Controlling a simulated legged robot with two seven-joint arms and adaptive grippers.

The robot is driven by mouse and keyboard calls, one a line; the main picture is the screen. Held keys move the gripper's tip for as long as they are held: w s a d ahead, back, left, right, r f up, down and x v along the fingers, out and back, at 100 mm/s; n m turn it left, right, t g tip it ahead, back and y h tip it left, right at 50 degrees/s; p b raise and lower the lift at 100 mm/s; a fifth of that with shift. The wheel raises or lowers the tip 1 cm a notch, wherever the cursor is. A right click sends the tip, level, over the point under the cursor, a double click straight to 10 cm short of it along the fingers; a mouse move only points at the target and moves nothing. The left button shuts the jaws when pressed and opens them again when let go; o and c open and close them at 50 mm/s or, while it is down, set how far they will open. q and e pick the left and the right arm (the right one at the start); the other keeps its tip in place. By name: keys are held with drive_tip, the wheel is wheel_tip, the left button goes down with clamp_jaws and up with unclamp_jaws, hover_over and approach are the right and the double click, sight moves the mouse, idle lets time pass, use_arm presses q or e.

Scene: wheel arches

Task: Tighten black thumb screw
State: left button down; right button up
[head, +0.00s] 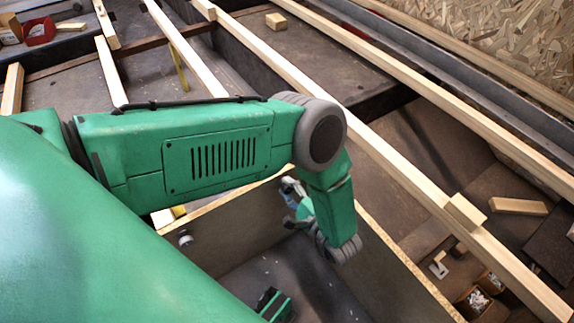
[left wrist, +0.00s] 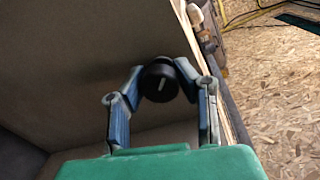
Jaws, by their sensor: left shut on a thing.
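In the left wrist view, a round black thumb screw (left wrist: 159,81) with a pale line across its face sits between the fingertips of my left gripper (left wrist: 160,84). The gripper is shut on it, one blue-grey finger on each side. Behind the screw is a flat brown-grey panel (left wrist: 90,60). In the head view my left gripper (head: 292,200) is partly hidden behind my green forearm, beside a wooden-edged panel (head: 235,225). The thumb screw is hidden there.
A small light round knob (head: 185,239) sits on the panel left of the gripper in the head view. Long timber beams (head: 400,165) cross the scene. Loose wood blocks (head: 518,206) and a box of small parts (head: 478,300) lie at the right. A red box (head: 39,30) stands far left.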

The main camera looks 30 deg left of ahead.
use_arm(q)
drive_tip(key=m, duration=0.4)
drive_tip(key=shift+d+f, duration=0.15)
drive_tip(key=shift+d, duration=0.2)
drive_tip(key=shift+s+m+y, duration=0.1)
drive_tip(key=shift+m+y, duration=0.2)
drive_tip(key=shift+m, duration=1.8)
drive_tip(key=c, duration=1.2)
unclamp_jaws()
